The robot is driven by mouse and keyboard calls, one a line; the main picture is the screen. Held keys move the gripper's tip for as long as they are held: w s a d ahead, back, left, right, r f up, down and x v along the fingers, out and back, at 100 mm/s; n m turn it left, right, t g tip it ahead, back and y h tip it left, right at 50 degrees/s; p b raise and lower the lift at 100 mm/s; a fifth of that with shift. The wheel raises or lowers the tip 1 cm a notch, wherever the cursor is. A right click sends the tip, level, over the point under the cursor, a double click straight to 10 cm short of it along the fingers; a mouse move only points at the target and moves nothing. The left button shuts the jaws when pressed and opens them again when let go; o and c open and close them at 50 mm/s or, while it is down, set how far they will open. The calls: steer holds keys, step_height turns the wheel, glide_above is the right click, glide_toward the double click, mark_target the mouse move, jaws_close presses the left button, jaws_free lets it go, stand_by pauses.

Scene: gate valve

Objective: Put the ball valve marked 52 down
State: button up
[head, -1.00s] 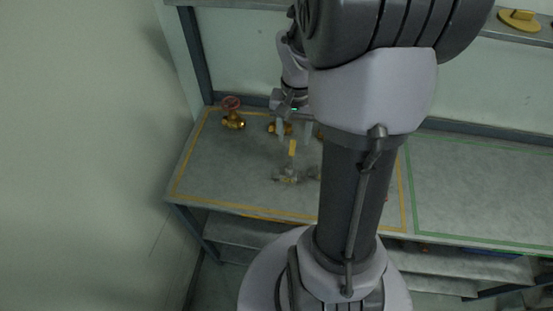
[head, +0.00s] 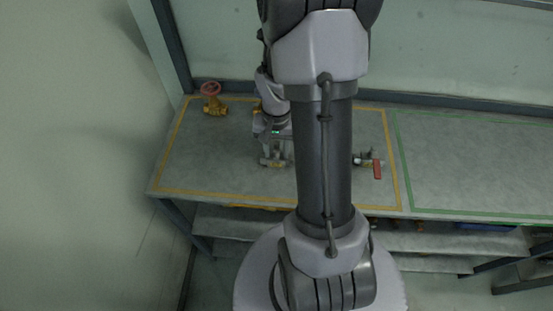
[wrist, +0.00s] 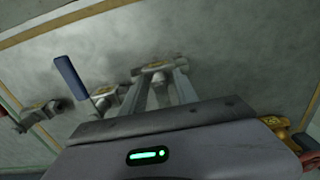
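A ball valve with a brassy middle and grey ends (wrist: 153,72) sits low over the grey bench in the wrist view. In the head view it shows at my fingertips (head: 272,163). My gripper (head: 275,155) points down at it, with its two fingers apart at the valve body. They also show in the wrist view (wrist: 166,85). I cannot tell whether they grip the valve or stand loosely around it. No number is readable, and the fingers and gripper body hide part of the valve.
A blue-lever valve (wrist: 70,78) stands close left of my fingers in the wrist view. A red-lever valve (head: 372,164) lies at the bench's right part. A brass gate valve with a red wheel (head: 212,100) stands at the back left. Yellow tape (head: 168,150) borders this area.

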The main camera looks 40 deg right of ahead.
jaws_close()
stand_by(1.2)
